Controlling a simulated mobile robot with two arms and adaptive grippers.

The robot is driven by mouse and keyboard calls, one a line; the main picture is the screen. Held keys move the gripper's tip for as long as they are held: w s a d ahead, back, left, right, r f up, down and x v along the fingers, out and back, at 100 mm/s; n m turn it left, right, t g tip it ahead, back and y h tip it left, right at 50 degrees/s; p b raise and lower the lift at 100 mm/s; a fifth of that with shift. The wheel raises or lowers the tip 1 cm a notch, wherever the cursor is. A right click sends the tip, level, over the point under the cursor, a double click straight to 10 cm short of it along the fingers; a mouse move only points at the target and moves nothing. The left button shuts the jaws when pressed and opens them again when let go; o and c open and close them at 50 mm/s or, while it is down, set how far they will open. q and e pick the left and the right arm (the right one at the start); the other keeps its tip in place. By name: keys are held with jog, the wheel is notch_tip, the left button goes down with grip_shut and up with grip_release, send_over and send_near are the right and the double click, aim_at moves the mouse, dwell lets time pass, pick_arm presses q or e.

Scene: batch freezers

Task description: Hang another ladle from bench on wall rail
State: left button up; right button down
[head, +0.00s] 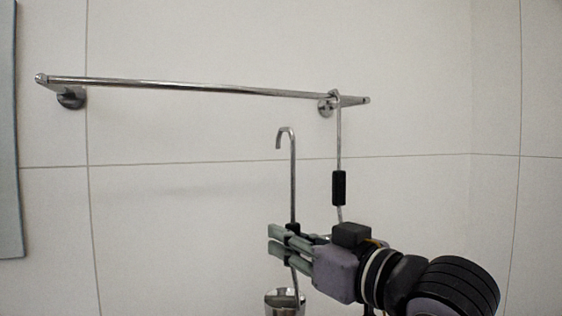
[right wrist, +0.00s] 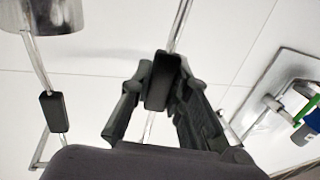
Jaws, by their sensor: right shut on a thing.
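The wall rail (head: 200,88) is a chrome bar on the white tiled wall. One ladle (head: 338,140) with a black grip hangs by its hook near the rail's right end; my arm hides its lower part in the head view. My right gripper (head: 282,241) is shut on the black grip of a second ladle (head: 292,180). This ladle is upright, its open hook below the rail and left of the hung ladle, apart from both in the picture. In the right wrist view the fingers flank the held ladle's grip (right wrist: 163,82). My left gripper is not in view.
The hung ladle's bowl (right wrist: 40,14) and grip (right wrist: 55,112) are close beside my gripper in the right wrist view. A grey panel (head: 10,130) stands at the left edge. Small coloured items (right wrist: 305,115) show at right. The rail left of the hung ladle is free.

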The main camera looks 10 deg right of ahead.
jog(key=s+a+r+n+g+y+p, duration=0.1)
jog(key=s+a+r, duration=0.1)
jog(key=s+r, duration=0.65)
jog(key=w+a+f+b, duration=0.1)
jog(key=w+a, duration=0.2)
jog(key=w, duration=0.7)
jog(key=shift+w+b, duration=0.15)
jog(key=shift+b, duration=0.25)
jog(key=shift+f, duration=0.1)
jog(key=c, duration=1.4)
grip_release()
jog(key=shift+c, duration=0.2)
